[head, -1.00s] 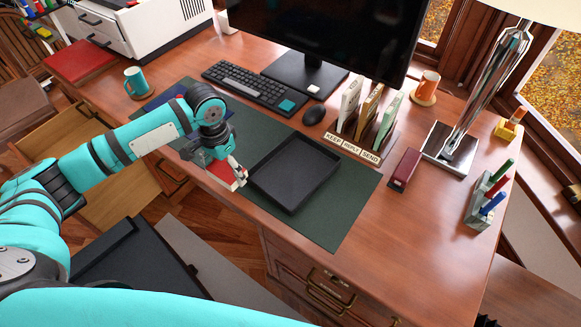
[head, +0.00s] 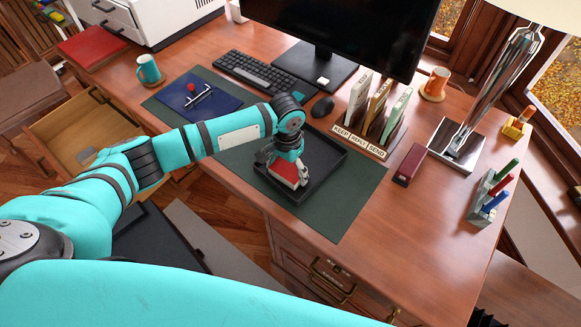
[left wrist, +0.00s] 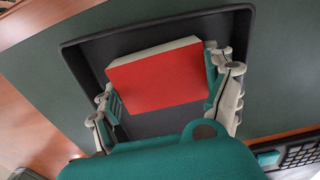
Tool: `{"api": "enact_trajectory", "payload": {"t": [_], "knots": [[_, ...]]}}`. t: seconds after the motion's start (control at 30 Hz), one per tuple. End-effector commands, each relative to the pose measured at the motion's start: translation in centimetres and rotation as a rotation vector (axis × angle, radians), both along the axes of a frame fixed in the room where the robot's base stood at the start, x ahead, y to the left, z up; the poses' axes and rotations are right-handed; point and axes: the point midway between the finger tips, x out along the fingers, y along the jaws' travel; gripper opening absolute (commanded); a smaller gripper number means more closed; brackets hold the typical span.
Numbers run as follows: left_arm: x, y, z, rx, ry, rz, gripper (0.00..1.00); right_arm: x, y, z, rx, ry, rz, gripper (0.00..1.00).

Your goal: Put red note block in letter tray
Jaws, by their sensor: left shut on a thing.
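The red note block (head: 284,170) has a red face and pale page edges. My left gripper (head: 290,180) is shut on it, over the black letter tray (head: 322,172). In the left wrist view the red note block (left wrist: 158,80) sits between the two fingers of my left gripper (left wrist: 168,92), with the letter tray (left wrist: 150,33) around and beneath it. I cannot tell whether the block touches the tray floor. My right gripper does not show.
The tray lies on a green desk mat (head: 345,215). A blue pad (head: 200,98) with a red-knobbed item lies to its left. A keyboard (head: 262,80), mouse (head: 322,106), file sorter (head: 372,120) and dark red stapler (head: 410,165) stand around it.

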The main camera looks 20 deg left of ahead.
Motion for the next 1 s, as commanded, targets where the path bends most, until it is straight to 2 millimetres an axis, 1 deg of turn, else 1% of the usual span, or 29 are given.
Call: {"api": "enact_trajectory", "payload": {"t": [0.33,0.37,0.47,0.7,0.8,0.87,0.97,1.0], "knots": [[0.0,0.0,-0.3,0.000,0.000,0.000,0.51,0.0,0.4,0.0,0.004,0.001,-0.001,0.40],[0.0,0.0,-0.4,0.000,0.000,-0.001,0.86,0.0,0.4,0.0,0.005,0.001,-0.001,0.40],[0.0,0.0,-0.3,0.000,0.000,-0.001,0.99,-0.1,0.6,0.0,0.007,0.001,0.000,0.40],[0.0,0.0,-0.3,0.000,0.000,0.000,1.00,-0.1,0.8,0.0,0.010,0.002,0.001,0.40],[0.0,0.0,0.0,0.000,-0.001,0.000,1.00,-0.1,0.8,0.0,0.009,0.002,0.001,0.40],[0.0,0.0,0.5,-0.001,-0.001,0.000,1.00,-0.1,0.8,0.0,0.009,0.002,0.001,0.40],[0.1,0.0,2.0,-0.002,-0.002,-0.001,1.00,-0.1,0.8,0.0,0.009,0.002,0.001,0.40],[0.1,0.0,2.8,-0.002,-0.003,-0.002,1.00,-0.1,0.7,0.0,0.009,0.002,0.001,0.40]]}}
